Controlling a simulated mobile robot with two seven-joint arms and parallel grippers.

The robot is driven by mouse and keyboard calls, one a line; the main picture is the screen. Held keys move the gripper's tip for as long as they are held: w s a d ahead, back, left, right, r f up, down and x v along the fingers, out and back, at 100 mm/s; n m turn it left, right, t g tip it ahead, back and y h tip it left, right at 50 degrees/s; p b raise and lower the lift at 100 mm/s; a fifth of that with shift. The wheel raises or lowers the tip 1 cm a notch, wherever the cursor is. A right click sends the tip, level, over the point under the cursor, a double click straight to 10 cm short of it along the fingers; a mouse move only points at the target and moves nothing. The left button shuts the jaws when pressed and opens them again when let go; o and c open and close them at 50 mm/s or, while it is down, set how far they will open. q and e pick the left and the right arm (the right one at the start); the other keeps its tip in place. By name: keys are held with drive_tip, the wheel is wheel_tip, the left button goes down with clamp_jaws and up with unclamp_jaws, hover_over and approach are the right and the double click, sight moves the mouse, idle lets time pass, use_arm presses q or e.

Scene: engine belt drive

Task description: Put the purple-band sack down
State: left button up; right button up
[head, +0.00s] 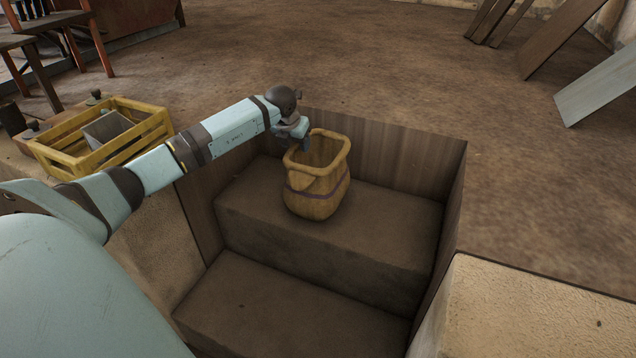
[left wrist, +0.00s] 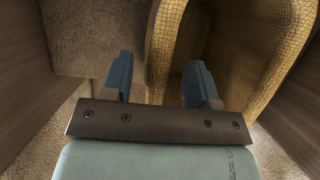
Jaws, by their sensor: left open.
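The purple-band sack (head: 318,180) is a tan woven sack with an open top and a purple band around its middle. In the head view it stands upright on the upper step (head: 390,218) of a sunken, wood-lined pit. My left gripper (head: 303,144) is at the left side of the sack's rim. In the left wrist view its two blue fingers (left wrist: 160,85) are spread apart, with the sack's woven wall (left wrist: 166,40) passing up between them. I cannot tell whether a finger touches the sack. My right gripper is not in view.
A lower step (head: 290,310) lies in front of the upper one. Wooden walls (head: 390,155) enclose the pit. A yellow slatted crate (head: 105,140) stands to the left. A pale block (head: 530,310) is at the lower right. Boards (head: 560,40) lean at the back right; open floor lies between.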

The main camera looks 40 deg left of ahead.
use_arm(q)
drive_tip(key=shift+x, duration=0.8)
drive_tip(key=shift+f, duration=0.25)
clamp_jaws()
